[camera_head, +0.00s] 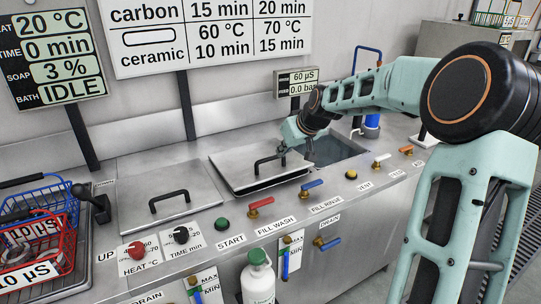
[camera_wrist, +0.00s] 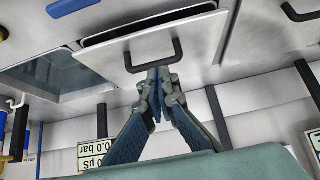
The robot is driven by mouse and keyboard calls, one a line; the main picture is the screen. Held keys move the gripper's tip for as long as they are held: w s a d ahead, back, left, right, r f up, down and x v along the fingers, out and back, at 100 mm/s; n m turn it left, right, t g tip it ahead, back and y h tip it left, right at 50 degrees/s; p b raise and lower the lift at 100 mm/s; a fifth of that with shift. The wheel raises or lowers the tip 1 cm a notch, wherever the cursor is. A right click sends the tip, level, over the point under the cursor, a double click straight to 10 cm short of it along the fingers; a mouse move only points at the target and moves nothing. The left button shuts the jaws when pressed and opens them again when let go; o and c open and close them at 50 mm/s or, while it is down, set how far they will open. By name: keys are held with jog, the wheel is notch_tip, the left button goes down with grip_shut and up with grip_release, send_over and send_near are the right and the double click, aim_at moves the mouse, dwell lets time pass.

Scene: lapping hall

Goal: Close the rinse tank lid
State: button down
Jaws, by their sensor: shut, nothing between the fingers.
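The rinse tank lid (camera_head: 238,165) is a flat steel plate with a black bar handle (camera_head: 268,159). It lies to the left of the open rinse tank (camera_head: 333,149), whose dark opening shows on its right. In the wrist view the lid (camera_wrist: 195,35) is at the upper middle with its handle (camera_wrist: 152,66), and the tank opening (camera_wrist: 55,72) is at the left. My gripper (camera_head: 282,152) is at the right end of the handle. In the wrist view my gripper (camera_wrist: 157,74) has its fingertips together at the handle bar; I cannot tell whether they touch it.
A second closed lid (camera_head: 150,220) with a black handle is at the left. Red and blue valve levers (camera_head: 312,184) line the bench front. A white bottle (camera_head: 258,275) stands below. Baskets (camera_head: 38,225) are at far left, a blue cylinder (camera_head: 371,125) behind the tank.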

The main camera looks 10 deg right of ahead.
send_over(275, 189)
notch_tip(275, 189, down, 7)
jog(key=shift+w+a+f+b, duration=0.15)
jog(key=shift+f+b, duration=0.15)
jog(key=shift+f, duration=0.35)
jog(key=shift+w+a+f+b, duration=0.15)
jog(key=shift+f+b, duration=0.1)
jog(key=shift+f, duration=0.35)
jog(key=shift+d+f, duration=0.1)
jog(key=shift+f, duration=0.6)
jog(key=shift+s, duration=0.1)
jog(key=f, duration=0.1)
jog(key=f+b, duration=0.2)
jog(key=shift+s+d+f, duration=0.1)
jog(key=shift+s+f, duration=0.15)
jog(key=shift+f, duration=0.15)
jog(key=shift+r, duration=0.15)
